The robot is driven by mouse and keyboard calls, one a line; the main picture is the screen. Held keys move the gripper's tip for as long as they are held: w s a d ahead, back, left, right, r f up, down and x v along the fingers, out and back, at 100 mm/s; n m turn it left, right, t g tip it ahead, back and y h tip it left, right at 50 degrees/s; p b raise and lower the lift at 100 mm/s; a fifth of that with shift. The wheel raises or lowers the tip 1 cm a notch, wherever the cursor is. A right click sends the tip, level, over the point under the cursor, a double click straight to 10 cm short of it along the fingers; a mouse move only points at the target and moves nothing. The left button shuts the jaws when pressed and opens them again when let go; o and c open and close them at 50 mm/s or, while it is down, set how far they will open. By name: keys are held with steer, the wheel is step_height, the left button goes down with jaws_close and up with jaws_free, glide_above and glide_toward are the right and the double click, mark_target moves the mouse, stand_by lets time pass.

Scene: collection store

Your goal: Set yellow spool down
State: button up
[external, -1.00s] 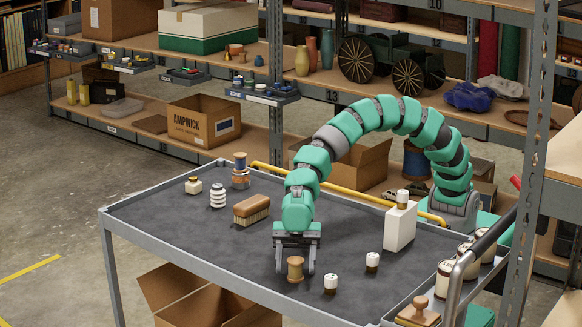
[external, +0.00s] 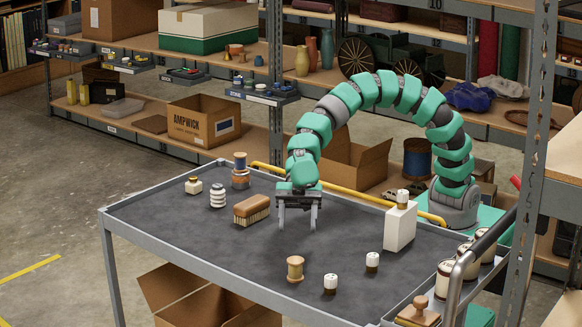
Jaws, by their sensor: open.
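A tan-yellow spool (external: 295,268) stands upright on the dark top of the cart (external: 190,250), near its front edge. My gripper (external: 298,224) is open and empty, fingers pointing down. It is behind and above the spool, clear of it. Nothing hides the spool.
Two small white-capped jars (external: 330,284) stand right of the spool. A white block (external: 400,227) with a jar on top stands farther right. A wooden brush (external: 251,210) lies left of my gripper. A striped spool (external: 240,171) stands at the back left. The left front of the top is bare.

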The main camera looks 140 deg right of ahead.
steer(key=s+a+r+m+h, duration=0.1)
steer(key=s+a+r, duration=0.1)
steer(key=r, duration=0.5)
steer(key=s+a+r+t+h, duration=0.1)
steer(key=s+a+r, duration=0.15)
steer(key=r, duration=0.45)
steer(key=s+a+r+m+h, duration=0.1)
steer(key=a+r, duration=0.1)
steer(key=r, duration=0.5)
steer(key=s+a+r+m+t+h, duration=0.2)
steer(key=s+r, duration=0.5)
steer(key=r, duration=0.3)
steer(key=s+a+r+m+t+h, duration=0.2)
steer(key=s+a+r+m, duration=0.1)
steer(key=s+r, duration=0.4)
step_height(320, 180, up, 4)
steer(key=shift+s+f+h, duration=0.15)
steer(key=shift+s+h, duration=0.05)
steer(key=shift+h, duration=0.1)
